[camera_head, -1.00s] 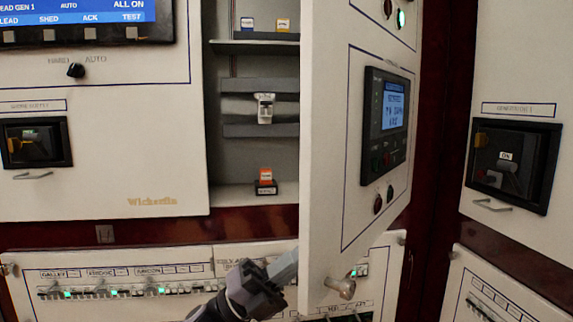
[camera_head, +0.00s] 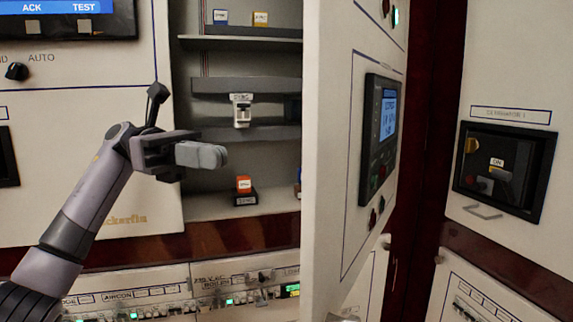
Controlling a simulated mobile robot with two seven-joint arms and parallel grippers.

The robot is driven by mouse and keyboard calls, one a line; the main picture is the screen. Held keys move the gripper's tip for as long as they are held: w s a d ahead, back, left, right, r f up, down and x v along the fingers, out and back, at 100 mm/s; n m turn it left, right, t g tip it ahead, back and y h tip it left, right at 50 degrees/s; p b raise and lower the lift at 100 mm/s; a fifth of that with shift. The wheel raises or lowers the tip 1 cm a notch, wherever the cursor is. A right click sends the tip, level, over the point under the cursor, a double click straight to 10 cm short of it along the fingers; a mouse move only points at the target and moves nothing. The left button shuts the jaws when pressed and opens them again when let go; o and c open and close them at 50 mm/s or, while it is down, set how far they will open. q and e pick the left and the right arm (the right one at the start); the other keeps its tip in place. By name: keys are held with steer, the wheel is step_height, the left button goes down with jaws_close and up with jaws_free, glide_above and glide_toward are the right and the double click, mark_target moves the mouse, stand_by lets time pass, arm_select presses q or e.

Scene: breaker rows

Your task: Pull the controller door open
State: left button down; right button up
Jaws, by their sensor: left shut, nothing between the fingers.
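The controller door (camera_head: 335,130) is a white panel with a blue-lit controller screen (camera_head: 387,113) on its front. It stands swung open to the right, edge toward me, with the grey cabinet interior (camera_head: 255,176) showing to its left. My left gripper (camera_head: 222,155) is shut and empty, in front of the cabinet opening. It is left of the door and apart from it in the picture. The door's lower knob is hardly visible near the bottom edge. My right gripper is not in view.
Inside the cabinet are a white device on a rail (camera_head: 242,111) and an orange-and-black block (camera_head: 245,190) on the floor. Breaker rows (camera_head: 220,299) run below. A black recessed switch unit (camera_head: 505,168) is on the right wall.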

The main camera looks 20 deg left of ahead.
arm_select(q)
steer(key=x, duration=1.2)
steer(key=shift+d, duration=0.35)
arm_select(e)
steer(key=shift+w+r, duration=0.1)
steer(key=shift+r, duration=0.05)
arm_select(q)
steer(key=shift+s, duration=0.1)
